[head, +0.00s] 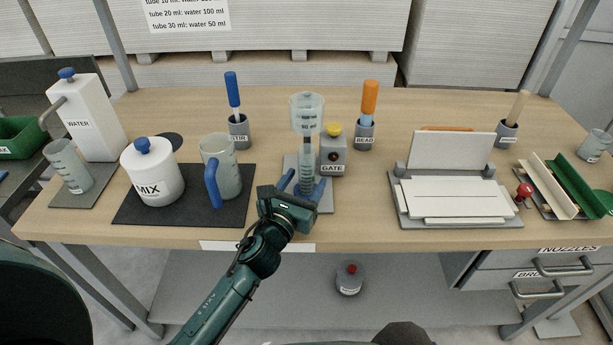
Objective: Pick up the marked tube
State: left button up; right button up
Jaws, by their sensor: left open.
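A clear tube with marks along its side (306,165) stands upright at the middle of the table, below a clear cup-like funnel (307,112). My left gripper (303,187) reaches in from the front, low at the tube. Its blue fingers are open, one on each side of the tube's lower part. I cannot tell whether they touch it. The gripper body hides part of the tube's stand (326,205). My right gripper is not in view.
A blue-handled mug (225,165) and MIX jar (152,176) are left. STIR (239,132) and BEAD (365,136) holders stand behind. A white-plated device (458,200) is right.

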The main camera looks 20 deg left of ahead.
aim_at(310, 167)
pick_arm(q)
jog(key=w, duration=0.4)
jog(key=shift+w+d+r, duration=0.1)
jog(key=shift+w, duration=0.3)
jog(key=c, duration=1)
jog(key=shift+c, duration=0.4)
jog(key=shift+r+p, duration=0.15)
jog(key=shift+p, duration=0.15)
